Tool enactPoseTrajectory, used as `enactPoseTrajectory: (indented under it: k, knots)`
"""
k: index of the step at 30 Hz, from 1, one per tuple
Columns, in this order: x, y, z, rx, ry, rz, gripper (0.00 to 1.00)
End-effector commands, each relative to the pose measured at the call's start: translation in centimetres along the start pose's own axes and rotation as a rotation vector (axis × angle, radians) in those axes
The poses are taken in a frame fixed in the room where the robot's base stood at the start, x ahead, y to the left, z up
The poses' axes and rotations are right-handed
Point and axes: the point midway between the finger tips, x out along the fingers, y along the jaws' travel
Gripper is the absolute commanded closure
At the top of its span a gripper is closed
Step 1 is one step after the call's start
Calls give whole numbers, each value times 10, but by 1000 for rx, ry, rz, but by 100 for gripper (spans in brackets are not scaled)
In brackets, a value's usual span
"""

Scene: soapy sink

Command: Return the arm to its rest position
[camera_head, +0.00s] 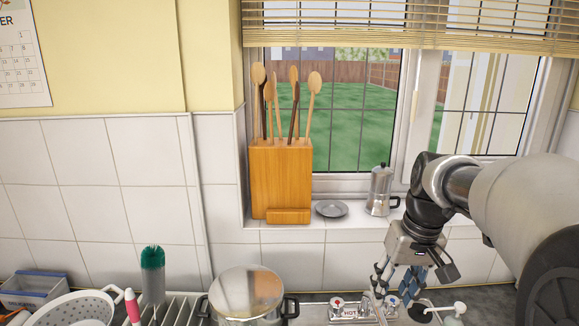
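My arm comes in from the right edge and bends down over the sink area in the head view. My gripper (398,285) hangs fingers-down above the tap area behind the sink. Its fingers look spread apart, and I see nothing held between them. The fingertips overlap the tap fittings in the picture, and I cannot tell whether they touch.
A lidded pot (246,293), dish rack (178,308), green brush (152,272) and white colander (75,309) stand at the lower left. The sill holds a wooden utensil block (281,180), grey saucer (331,209) and moka pot (380,190).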

Motion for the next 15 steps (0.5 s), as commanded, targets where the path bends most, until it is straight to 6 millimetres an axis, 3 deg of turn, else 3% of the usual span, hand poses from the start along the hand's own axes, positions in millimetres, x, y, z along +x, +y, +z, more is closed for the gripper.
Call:
enactPoseTrajectory:
  k: [7,15]
  knots:
    - [-19,-35,79,-11,94,48,60]
    - [-7,-55,166,-20,200,81,60]
